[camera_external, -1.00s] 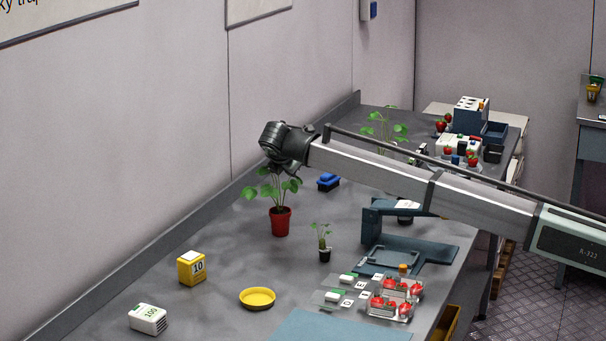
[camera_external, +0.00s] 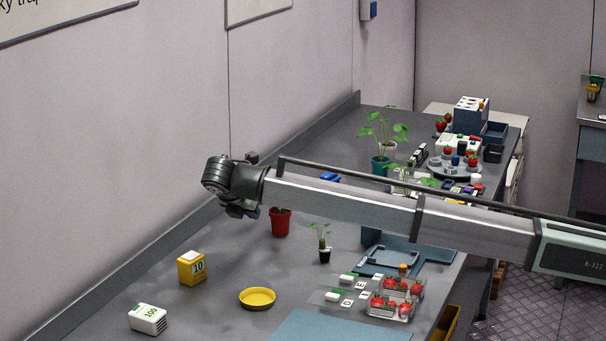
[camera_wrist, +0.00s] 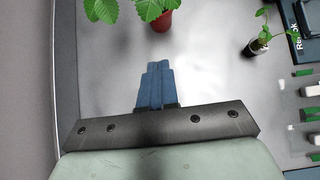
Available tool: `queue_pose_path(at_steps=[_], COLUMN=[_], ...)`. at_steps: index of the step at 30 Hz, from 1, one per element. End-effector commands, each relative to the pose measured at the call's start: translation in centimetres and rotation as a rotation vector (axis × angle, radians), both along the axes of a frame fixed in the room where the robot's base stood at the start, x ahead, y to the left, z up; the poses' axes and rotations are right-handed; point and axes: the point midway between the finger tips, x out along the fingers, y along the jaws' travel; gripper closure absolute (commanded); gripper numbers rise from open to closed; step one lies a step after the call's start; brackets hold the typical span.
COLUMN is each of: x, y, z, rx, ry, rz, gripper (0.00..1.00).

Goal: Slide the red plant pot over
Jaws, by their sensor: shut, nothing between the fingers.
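The red plant pot (camera_external: 280,223) stands upright on the grey table, its leafy plant mostly hidden behind my arm in the external view. In the wrist view the red pot (camera_wrist: 162,22) is at the top, partly covered by its green leaves (camera_wrist: 150,8). My gripper (camera_wrist: 158,66) shows as blue fingers, pressed together and empty, pointing toward the pot with a gap of bare table between in the picture. In the external view my wrist is left of the pot, and the fingertips are mostly hidden.
A small seedling in a black pot (camera_external: 325,254) stands right of the red pot. A yellow dish (camera_external: 257,298), a yellow box (camera_external: 192,268) and a white box (camera_external: 148,319) are nearer the camera. Strawberry punnets (camera_external: 391,306) sit at right. The wall edge runs along the left.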

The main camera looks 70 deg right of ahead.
Motion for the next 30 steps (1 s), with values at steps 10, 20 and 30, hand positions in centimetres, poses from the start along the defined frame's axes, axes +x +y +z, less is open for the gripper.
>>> queue_pose_path(at_steps=[10, 20, 30], x=[-0.1, 0.0, 0.0], y=[-4.5, -8.1, -8.6], z=[-4.4, -4.5, -4.5], rx=[0.000, 0.000, 0.000], ry=[0.000, -0.001, -0.001], rz=[-0.001, -0.001, 0.000], gripper=[1.00, 1.00, 1.00])
